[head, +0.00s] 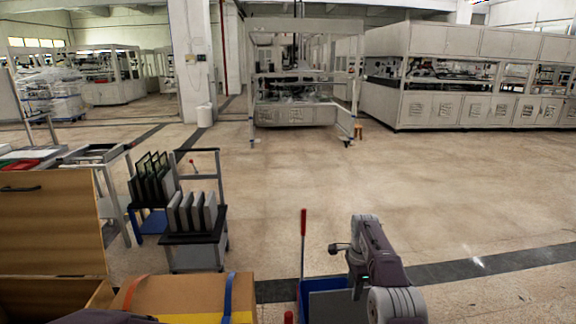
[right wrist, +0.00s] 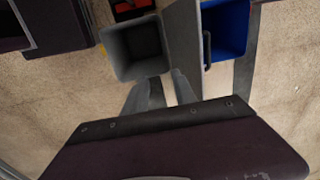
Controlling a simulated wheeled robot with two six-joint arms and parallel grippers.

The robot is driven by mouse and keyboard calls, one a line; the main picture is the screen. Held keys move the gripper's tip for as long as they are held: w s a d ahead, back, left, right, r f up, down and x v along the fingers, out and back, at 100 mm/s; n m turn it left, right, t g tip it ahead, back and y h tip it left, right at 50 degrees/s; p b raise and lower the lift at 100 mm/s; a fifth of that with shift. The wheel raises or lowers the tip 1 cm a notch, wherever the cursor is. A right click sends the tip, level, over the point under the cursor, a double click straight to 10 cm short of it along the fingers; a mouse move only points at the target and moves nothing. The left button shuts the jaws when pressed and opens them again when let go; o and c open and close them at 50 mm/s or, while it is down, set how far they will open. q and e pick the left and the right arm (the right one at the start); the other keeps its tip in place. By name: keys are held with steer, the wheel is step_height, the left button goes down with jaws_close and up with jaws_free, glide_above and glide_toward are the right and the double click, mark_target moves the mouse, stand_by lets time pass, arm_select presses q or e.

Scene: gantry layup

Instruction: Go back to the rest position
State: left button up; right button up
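My right arm shows at the lower right of the head view, raised over the area by a blue bin (head: 325,285). My right gripper (right wrist: 160,90) shows best in the right wrist view. Its two grey fingers stand apart with nothing between them. Beyond the fingers, lower down, are a grey open bin (right wrist: 137,48) and the blue bin (right wrist: 226,32). The fingers look clear of both. My left gripper is not in view; only a dark piece of what seems my own arm shows at the bottom left of the head view.
A cardboard box (head: 185,292) with a blue strap is at the bottom. A cart (head: 195,238) with grey panels stands at the left, by a wooden panel (head: 50,225). A red pole (head: 303,240) rises beside the blue bin. Open floor (head: 440,190) lies ahead, before a gantry frame (head: 300,85).

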steer(key=s+a+r+p, duration=0.1)
steer(key=s+r+p, duration=0.25)
steer(key=r, duration=1.05)
steer(key=s+a+r+n+p, duration=0.2)
steer(key=s+r+n+p, duration=0.15)
steer(key=s+r, duration=0.4)
steer(key=s+f+n, duration=0.5)
steer(key=s+n, duration=0.1)
steer(key=s, duration=0.4)
steer(key=s+f+n+p, duration=0.1)
steer(key=s+f+n, duration=0.4)
steer(key=s, duration=0.6)
steer(key=shift+s+f+n+t, duration=0.15)
steer(key=shift+f+n+t, duration=0.15)
steer(key=shift+n, duration=0.75)
steer(key=shift+d, duration=0.1)
